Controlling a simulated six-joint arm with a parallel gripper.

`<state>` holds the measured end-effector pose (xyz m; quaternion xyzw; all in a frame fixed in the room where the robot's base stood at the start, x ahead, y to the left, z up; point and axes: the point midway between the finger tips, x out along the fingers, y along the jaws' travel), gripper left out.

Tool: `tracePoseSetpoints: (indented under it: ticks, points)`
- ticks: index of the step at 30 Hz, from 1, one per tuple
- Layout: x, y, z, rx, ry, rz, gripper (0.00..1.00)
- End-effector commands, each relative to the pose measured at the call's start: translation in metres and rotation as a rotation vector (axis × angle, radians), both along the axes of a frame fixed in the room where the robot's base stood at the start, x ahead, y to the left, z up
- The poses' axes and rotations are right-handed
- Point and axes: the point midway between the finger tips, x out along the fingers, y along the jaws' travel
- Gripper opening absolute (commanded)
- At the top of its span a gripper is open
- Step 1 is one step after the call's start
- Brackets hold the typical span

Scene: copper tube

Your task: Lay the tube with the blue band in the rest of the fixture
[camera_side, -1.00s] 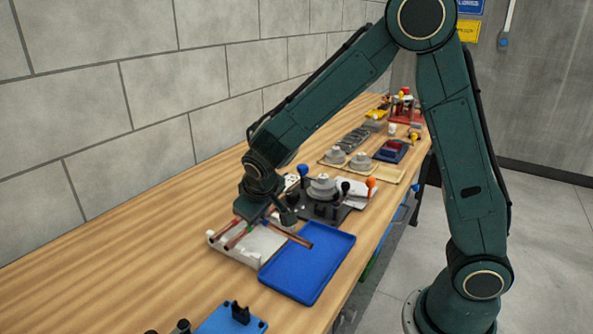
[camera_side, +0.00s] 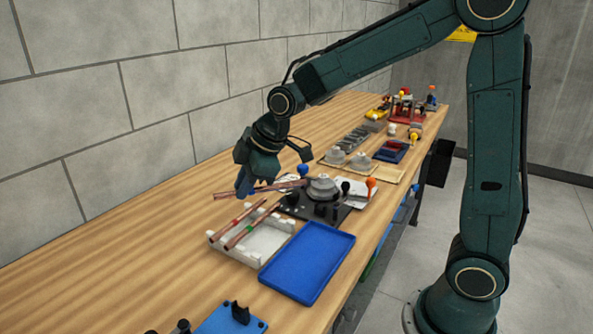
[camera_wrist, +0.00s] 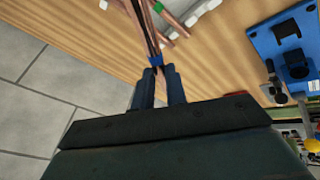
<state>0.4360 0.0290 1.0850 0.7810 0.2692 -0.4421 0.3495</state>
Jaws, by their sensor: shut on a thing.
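My gripper (camera_side: 245,188) is shut on a copper tube (camera_side: 288,185) and holds it in the air above the far end of the white rack (camera_side: 275,240). The tube is nearly level, with its longer part reaching right. In the wrist view its blue band (camera_wrist: 155,60) sits at the fingertips (camera_wrist: 157,72). Two other copper tubes lie across the white rack; a green band (camera_wrist: 159,6) shows on one in the wrist view. A blue block with a black upright holder (camera_side: 240,313) stands at the near edge; I cannot tell whether it is the fixture.
A black plate (camera_side: 292,207) with a round grey part and coloured-knob levers stands just beyond the rack, near the held tube. An empty blue tray (camera_side: 306,262) is right of the rack. More parts stand farther along the bench. Bare wood lies left, by the wall.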

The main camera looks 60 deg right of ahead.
Motion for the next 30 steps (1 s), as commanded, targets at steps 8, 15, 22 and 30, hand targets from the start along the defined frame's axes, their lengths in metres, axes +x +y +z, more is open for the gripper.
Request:
tracePoseSetpoints:
  ticks: [8,15,22,30]
  points:
    - [-0.009,-0.006,0.04,-0.002,-0.004,0.331,0.0]
    - [-0.021,-0.01,0.065,-0.002,-0.002,0.562,0.0]
    - [-0.027,-0.012,0.077,-0.001,-0.001,0.676,0.0]
    - [-0.029,-0.012,0.079,-0.002,0.001,0.7,0.0]
